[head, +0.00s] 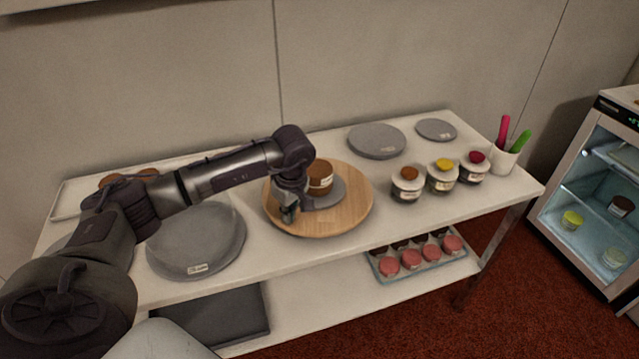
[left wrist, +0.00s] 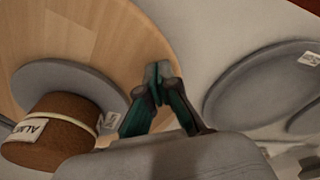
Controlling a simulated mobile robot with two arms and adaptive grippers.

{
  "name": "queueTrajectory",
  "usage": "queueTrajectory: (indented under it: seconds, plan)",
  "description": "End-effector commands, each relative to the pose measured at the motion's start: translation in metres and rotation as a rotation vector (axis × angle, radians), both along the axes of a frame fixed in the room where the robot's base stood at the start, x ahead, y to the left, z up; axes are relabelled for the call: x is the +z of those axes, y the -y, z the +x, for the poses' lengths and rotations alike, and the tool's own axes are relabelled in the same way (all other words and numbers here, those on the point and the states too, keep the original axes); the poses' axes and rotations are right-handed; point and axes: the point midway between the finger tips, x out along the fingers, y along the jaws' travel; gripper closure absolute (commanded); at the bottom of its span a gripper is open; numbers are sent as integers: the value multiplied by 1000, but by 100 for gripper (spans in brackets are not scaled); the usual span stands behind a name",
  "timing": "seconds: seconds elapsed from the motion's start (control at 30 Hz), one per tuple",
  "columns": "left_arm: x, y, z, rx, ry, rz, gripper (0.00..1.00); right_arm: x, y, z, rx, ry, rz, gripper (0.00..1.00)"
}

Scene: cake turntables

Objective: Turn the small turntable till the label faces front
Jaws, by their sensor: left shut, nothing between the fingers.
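A small grey turntable disc (head: 335,194) sits on a round wooden board (head: 345,222). A brown cake (head: 320,173) with a pale band and white label stands on the disc; the label shows on its front right side. In the left wrist view, the cake (left wrist: 55,118) carries a label with partly readable letters, and a second white tag shows by the edge of the grey disc (left wrist: 65,78). My left gripper (head: 288,212) is shut and empty, pointing down over the board's left part, beside the disc. Its fingertips (left wrist: 157,78) show against the board's edge. My right gripper is out of view.
A large grey turntable (head: 200,240) with a label lies left of the board. Two grey discs (head: 376,141) (head: 436,129) lie at the back. Several topped jars (head: 408,185) and a cup of utensils (head: 503,160) stand right. A tray of red items (head: 415,260) sits on the lower shelf.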

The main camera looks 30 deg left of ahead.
Motion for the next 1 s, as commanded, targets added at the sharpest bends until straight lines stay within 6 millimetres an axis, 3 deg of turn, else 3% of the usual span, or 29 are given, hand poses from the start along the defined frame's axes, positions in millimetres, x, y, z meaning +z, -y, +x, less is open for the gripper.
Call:
queueTrajectory:
  seconds: [0.4,0.77,1.0]
  plan:
    - [0,43,7,-3,0,-1,100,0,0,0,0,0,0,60]
    - [0,48,8,-1,0,0,100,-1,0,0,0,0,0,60]
    - [-1,74,24,-1,1,-1,100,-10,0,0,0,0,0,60]
